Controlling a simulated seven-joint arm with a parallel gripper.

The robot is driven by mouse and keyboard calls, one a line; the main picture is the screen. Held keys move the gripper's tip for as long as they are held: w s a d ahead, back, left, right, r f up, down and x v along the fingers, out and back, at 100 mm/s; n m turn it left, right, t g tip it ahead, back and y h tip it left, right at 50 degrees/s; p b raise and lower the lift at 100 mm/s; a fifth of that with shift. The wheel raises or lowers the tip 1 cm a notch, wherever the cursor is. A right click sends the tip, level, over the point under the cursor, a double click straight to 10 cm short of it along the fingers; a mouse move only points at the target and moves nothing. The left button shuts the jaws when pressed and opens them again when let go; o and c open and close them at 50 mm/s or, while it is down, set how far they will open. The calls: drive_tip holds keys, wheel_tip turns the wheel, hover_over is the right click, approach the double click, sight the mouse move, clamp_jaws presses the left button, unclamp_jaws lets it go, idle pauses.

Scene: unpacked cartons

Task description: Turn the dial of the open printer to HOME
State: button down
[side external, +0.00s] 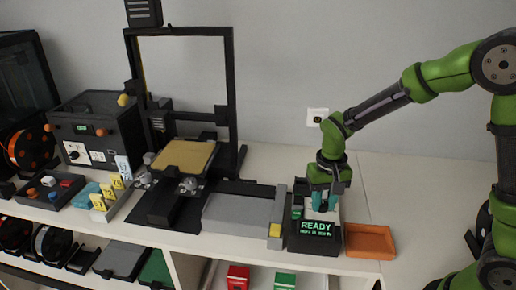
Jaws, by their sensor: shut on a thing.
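The open printer (184,155) is a black upright frame with a yellow-tan bed, left of centre in the side external view. To its right stands a dark control box (316,243) with a lit screen that reads READY, with a smaller line under it too small to read for sure. My gripper (322,206) points down over the top of this box, its teal fingers shut at the box's upper face, behind the screen. The dial there is hidden by the fingers, so its pointer and the HOME mark cannot be read.
An orange tray (370,241) sits just right of the control box. A grey block (240,217) and a yellow button (275,230) lie to its left. A dark boxy unit (98,130) and small trays fill the left side. The bench behind the box is clear.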

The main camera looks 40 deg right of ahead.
sight(324, 207)
idle(0.3)
drive_tip(key=c, duration=0.8)
unclamp_jaws()
wheel_tip(324, 207, up, 17)
drive_tip(key=shift+f, duration=0.1)
drive_tip(key=s+t, duration=0.2)
drive_tip(key=s, duration=0.2)
drive_tip(key=s+n+t+y, duration=0.1)
drive_tip(key=s+t, duration=0.1)
drive_tip(key=s, duration=0.2)
drive_tip(key=s+t+y, duration=0.1)
drive_tip(key=s+t, duration=0.2)
drive_tip(key=s, duration=0.1)
drive_tip(key=shift+s+a+r+n, duration=0.2)
drive_tip(key=shift+s+r+n, duration=0.05)
drive_tip(key=shift+r+n, duration=0.05)
